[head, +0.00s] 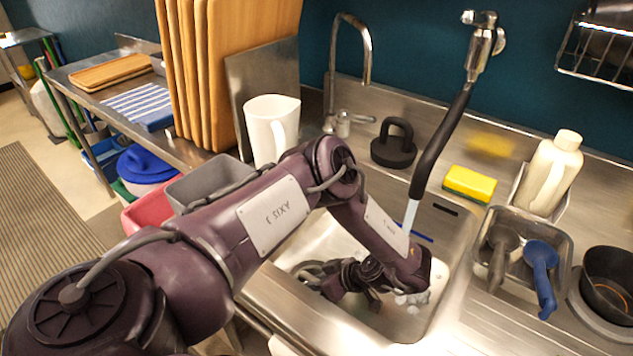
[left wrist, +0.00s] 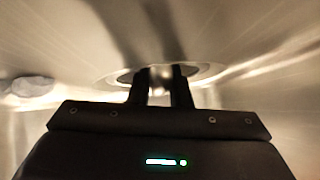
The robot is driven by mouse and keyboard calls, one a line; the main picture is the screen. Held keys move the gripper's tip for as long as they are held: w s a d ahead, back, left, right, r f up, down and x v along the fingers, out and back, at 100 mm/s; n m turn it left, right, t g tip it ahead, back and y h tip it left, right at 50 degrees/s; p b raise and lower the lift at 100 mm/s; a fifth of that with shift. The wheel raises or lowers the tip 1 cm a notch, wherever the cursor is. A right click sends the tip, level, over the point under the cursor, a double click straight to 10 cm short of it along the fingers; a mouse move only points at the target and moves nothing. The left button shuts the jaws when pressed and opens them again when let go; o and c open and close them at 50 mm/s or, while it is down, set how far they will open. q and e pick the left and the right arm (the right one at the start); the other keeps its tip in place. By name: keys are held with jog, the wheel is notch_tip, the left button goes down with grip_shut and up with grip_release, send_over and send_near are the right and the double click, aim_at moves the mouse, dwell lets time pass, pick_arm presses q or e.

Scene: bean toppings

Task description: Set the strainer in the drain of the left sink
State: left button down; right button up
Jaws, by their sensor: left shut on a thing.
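My left arm reaches down into the steel sink basin (head: 455,226). My left gripper (head: 335,280) is low in the basin, largely covered by its own wrist in the head view. In the left wrist view its two dark fingers (left wrist: 161,88) are close together on a small bright metal piece, which looks like the knob of the strainer (left wrist: 160,73). A round metal rim (left wrist: 205,72) surrounds the fingertips near the basin floor. I cannot tell the strainer's edge from the drain's, nor whether the strainer is seated. My right gripper is out of view.
White suds (head: 412,298) lie in the basin by my wrist. The black spray hose (head: 440,140) hangs over it, and a tall faucet (head: 368,50) stands behind. A yellow sponge (head: 470,184), a steel tray (head: 565,262) and a white pitcher (head: 270,125) stand around the basin.

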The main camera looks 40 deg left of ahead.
pick_arm(q)
jog(key=shift+f, duration=0.45)
dwell(0.5)
jog(key=c, duration=1.3)
grip_release()
jog(key=shift+o, duration=0.2)
notch_tip(320, 180, up, 10)
jog(key=p, duration=0.3)
notch_tip(320, 180, up, 10)
jog(key=p, duration=1)
jog(key=shift+r+p, duration=0.1)
jog(key=shift+p, duration=0.2)
